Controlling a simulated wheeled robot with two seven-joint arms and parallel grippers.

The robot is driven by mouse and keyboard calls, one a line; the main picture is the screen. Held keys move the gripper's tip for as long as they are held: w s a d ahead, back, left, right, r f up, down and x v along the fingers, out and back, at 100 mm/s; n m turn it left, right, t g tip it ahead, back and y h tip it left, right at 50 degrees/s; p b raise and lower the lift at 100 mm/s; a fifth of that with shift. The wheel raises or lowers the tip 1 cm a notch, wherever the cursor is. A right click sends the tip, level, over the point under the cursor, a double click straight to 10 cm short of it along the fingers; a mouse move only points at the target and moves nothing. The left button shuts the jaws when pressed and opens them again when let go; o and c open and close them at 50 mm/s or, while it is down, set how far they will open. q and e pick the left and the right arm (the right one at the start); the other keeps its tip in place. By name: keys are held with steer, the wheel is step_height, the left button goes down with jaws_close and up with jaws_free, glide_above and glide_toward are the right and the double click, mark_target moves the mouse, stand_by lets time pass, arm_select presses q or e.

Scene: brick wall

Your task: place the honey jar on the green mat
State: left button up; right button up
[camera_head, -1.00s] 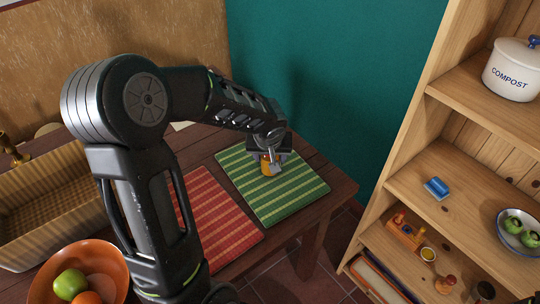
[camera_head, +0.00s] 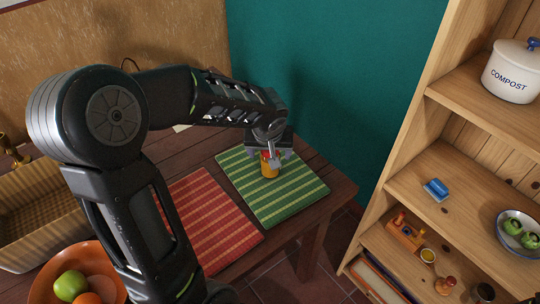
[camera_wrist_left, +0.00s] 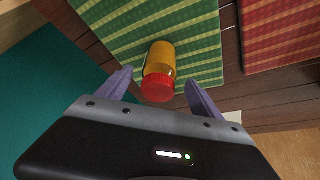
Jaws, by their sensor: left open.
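The honey jar (camera_head: 269,166) is amber with a red lid. It stands upright on the green striped mat (camera_head: 290,200), toward the mat's back part. In the left wrist view the jar (camera_wrist_left: 160,62) shows its red lid toward my gripper, with the green mat (camera_wrist_left: 200,40) beneath it. My left gripper (camera_head: 272,155) is open just above and behind the jar. In the left wrist view its two fingers (camera_wrist_left: 152,88) are spread to either side of the lid, with gaps between them and the jar. My right gripper is not in view.
A red striped mat (camera_head: 212,225) lies left of the green one on the dark wooden table. A basket (camera_head: 40,215) and a fruit bowl (camera_head: 75,260) stand at the left. A wooden shelf (camera_head: 410,150) rises at the right, beyond a floor gap.

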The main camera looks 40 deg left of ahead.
arm_select(q)
steer(key=v, duration=0.7)
steer(key=shift+r, duration=0.2)
steer(key=shift+s+d, duration=0.1)
stand_by(0.4)
